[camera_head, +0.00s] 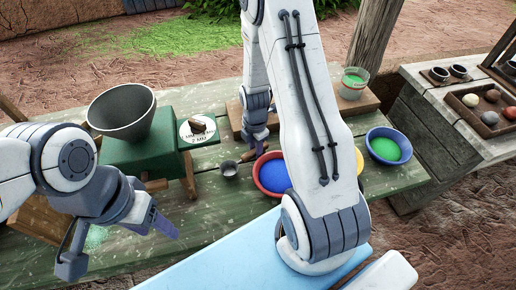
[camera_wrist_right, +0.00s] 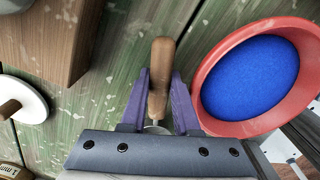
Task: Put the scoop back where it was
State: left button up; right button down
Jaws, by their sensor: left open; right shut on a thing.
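The scoop's brown wooden handle (camera_wrist_right: 161,70) stands between the purple fingers of my right gripper (camera_wrist_right: 159,100) in the right wrist view. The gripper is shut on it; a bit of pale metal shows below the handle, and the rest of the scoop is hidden. In the head view the right gripper (camera_head: 258,143) is over the table, just behind the red bowl of blue powder (camera_head: 258,184), which is also right of the fingers in the wrist view (camera_wrist_right: 214,117). My left gripper (camera_head: 120,245) is open and empty over the table's front left.
A grey bowl (camera_head: 121,108) tops a green box (camera_head: 140,155). My right arm hides part of a yellow bowl (camera_head: 360,160).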

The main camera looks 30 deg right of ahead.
jog(key=shift+d+f+b, duration=0.1)
jog(key=shift+f+b, duration=0.3)
jog(key=shift+f, duration=0.15)
dwell(0.4)
jog(key=c, duration=0.6)
grip_release()
notch_tip(320, 180, up, 10)
jog(key=shift+r, duration=0.2)
